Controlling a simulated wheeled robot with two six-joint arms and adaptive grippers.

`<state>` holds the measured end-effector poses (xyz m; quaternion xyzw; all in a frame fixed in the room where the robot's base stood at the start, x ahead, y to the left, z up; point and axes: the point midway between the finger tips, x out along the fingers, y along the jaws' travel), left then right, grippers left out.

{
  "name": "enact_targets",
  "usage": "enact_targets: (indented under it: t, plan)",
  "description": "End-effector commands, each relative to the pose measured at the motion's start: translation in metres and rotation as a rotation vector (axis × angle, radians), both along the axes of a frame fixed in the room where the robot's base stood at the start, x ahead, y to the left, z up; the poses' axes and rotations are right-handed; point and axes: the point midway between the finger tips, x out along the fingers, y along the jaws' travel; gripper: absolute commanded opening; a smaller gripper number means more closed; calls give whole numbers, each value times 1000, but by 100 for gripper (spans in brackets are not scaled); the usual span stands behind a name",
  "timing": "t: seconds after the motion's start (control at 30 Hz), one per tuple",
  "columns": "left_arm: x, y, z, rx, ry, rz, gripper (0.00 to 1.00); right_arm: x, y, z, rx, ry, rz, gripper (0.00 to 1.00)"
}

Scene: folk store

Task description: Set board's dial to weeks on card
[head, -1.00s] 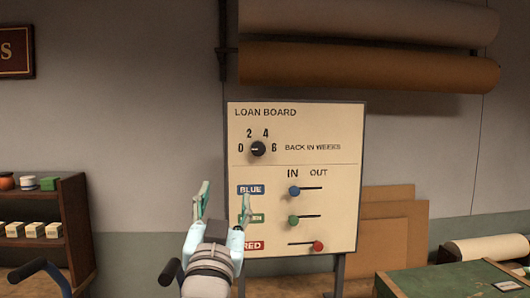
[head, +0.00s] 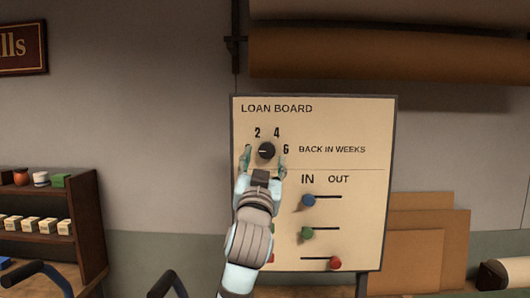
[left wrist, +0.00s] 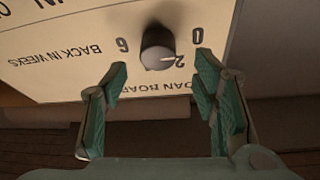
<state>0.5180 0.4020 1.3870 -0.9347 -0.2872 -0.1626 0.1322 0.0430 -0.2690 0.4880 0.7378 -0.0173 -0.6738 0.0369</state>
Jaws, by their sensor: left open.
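The cream loan board (head: 350,120) stands upright in front of me. Its black round dial (head: 266,150) is at the upper left, with a pale pointer mark toward the left, where the 0 is hidden by my finger. The 2, 4 and 6 show around it. My left gripper (head: 265,160) is open, its green fingers on either side of the dial. In the left wrist view the dial (left wrist: 158,50) lies beyond and between the fingertips (left wrist: 162,66), with gaps on both sides. No card is visible now. My right gripper is out of view.
Below the dial are a blue slider knob (head: 308,201), a green one (head: 306,233) and a red one (head: 335,263). The first two sit at IN, the red at OUT. A shelf (head: 90,220) stands left, cardboard sheets (head: 430,260) right, paper rolls (head: 400,55) above.

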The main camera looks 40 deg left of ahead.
Motion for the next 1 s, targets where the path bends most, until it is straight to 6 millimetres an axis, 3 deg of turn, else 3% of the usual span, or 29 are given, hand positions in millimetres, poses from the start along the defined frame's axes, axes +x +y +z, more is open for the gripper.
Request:
enact_targets:
  t: [0.2, 0.47, 0.8, 1.0]
  plan:
    - [23, 16, 13, 0, 1, 2, 54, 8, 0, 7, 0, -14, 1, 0]
    - [24, 18, 13, 1, 0, 3, 54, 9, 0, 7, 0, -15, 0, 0]
    - [24, 18, 12, 0, -1, 3, 6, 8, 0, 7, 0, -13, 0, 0]
    - [24, 18, 13, 11, 8, 4, 6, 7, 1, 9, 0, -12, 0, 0]
